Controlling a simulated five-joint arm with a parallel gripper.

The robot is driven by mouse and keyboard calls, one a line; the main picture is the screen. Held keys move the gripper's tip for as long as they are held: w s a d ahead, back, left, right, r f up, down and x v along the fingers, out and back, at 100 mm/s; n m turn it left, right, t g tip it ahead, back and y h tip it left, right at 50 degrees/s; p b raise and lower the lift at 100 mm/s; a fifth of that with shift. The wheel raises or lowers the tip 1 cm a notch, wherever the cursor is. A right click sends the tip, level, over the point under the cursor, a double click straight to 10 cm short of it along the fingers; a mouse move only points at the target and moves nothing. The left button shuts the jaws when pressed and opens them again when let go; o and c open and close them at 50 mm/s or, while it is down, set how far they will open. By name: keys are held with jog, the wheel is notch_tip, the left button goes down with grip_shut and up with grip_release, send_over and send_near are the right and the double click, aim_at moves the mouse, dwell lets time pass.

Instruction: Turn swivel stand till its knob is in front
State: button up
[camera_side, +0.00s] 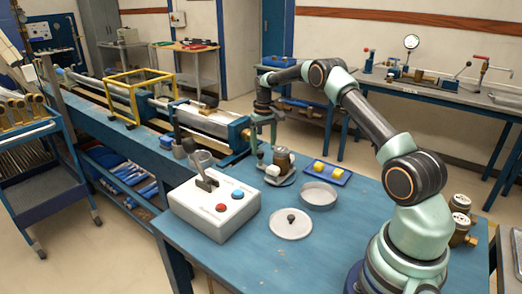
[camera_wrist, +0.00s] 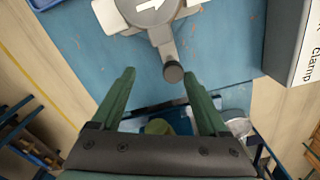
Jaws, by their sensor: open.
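The swivel stand (camera_side: 285,181) is at the far left of the blue table in the side view, a grey plate carrying a brown cylinder and a white block. The wrist view shows the stand from above (camera_wrist: 150,14), with a white arrow on top. A short arm with a dark round knob (camera_wrist: 173,73) points down the picture toward my gripper. My gripper (camera_wrist: 159,75) is open, its green fingers spread apart, with the knob near the right fingertip. Whether they touch is unclear. In the side view my gripper (camera_side: 262,138) hangs above the stand's left side.
A white control box (camera_side: 215,207) with red and blue buttons stands left of the stand. A round lid (camera_side: 291,228), a shallow round dish (camera_side: 318,195) and a blue tray (camera_side: 339,174) with yellow pieces lie nearby. Brass fittings (camera_side: 460,203) stand at right.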

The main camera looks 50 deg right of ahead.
jog(key=shift+s+d, duration=0.2)
jog(key=shift+d, duration=0.55)
jog(key=shift+s+d, duration=0.3)
jog(key=shift+d, duration=0.25)
jog(key=shift+s+d, duration=0.35)
jog(key=shift+d, duration=0.3)
jog(key=shift+s+d, duration=0.4)
jog(key=shift+o, duration=0.4)
